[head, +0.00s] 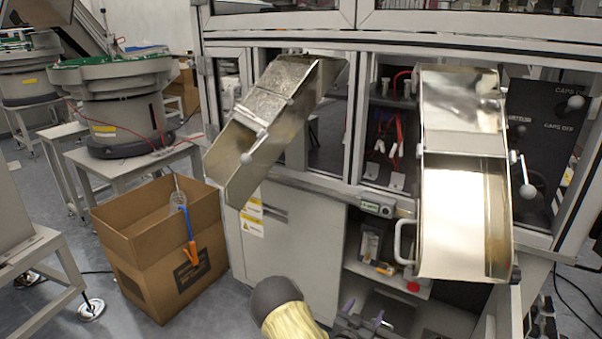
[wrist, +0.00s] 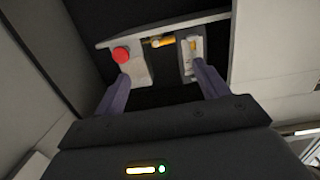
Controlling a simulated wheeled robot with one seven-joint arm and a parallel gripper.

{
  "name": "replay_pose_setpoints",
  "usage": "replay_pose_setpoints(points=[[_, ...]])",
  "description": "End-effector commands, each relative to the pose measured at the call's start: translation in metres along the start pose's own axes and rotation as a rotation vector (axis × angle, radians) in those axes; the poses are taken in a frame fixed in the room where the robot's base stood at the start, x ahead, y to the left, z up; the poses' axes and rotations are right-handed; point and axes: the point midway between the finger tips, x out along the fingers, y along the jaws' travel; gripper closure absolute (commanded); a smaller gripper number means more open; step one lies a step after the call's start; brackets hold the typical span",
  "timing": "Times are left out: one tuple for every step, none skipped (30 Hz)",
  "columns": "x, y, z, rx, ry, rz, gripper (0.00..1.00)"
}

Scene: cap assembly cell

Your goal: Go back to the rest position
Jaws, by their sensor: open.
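My gripper (wrist: 164,90) is open in the wrist view, with two purple-grey fingers spread apart and nothing between them. In the head view my gripper (head: 364,318) shows at the bottom edge, low in front of the machine's lower cabinet, and is partly cut off by the frame. Beyond the fingertips in the wrist view are a red button (wrist: 121,55) and a small yellow part (wrist: 158,41) by a shelf edge. The red button also shows in the head view (head: 412,286).
Two metal chutes, a left one (head: 290,90) and a right one (head: 462,225), jut from the machine above my gripper. An open cardboard box (head: 165,270) stands on the floor at the left. A bowl feeder (head: 115,75) stands behind it.

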Motion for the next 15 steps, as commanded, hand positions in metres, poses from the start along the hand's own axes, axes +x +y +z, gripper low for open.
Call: replay_pose_setpoints(points=[[0.001, 0.001, -0.009, 0.014, -0.044, 0.012, 0.27], [0.001, 0.001, -0.012, 0.021, -0.078, 0.017, 0.27], [0.0, 0.001, -0.015, 0.03, -0.127, 0.022, 0.27], [-0.001, 0.002, -0.019, 0.037, -0.165, 0.025, 0.27], [-0.003, 0.002, -0.022, 0.043, -0.205, 0.026, 0.27], [-0.006, 0.001, -0.025, 0.049, -0.259, 0.025, 0.27], [-0.008, 0.001, -0.029, 0.055, -0.297, 0.024, 0.27], [-0.011, 0.001, -0.033, 0.058, -0.335, 0.02, 0.27], [-0.015, 0.0, -0.037, 0.062, -0.386, 0.013, 0.27], [-0.019, 0.0, -0.042, 0.066, -0.423, 0.008, 0.27], [-0.023, -0.001, -0.046, 0.068, -0.459, 0.0, 0.27], [-0.029, -0.001, -0.052, 0.069, -0.505, -0.012, 0.27], [-0.033, -0.001, -0.057, 0.069, -0.539, -0.022, 0.27], [-0.038, -0.002, -0.062, 0.07, -0.573, -0.033, 0.27], [-0.046, -0.002, -0.069, 0.068, -0.618, -0.049, 0.27]])
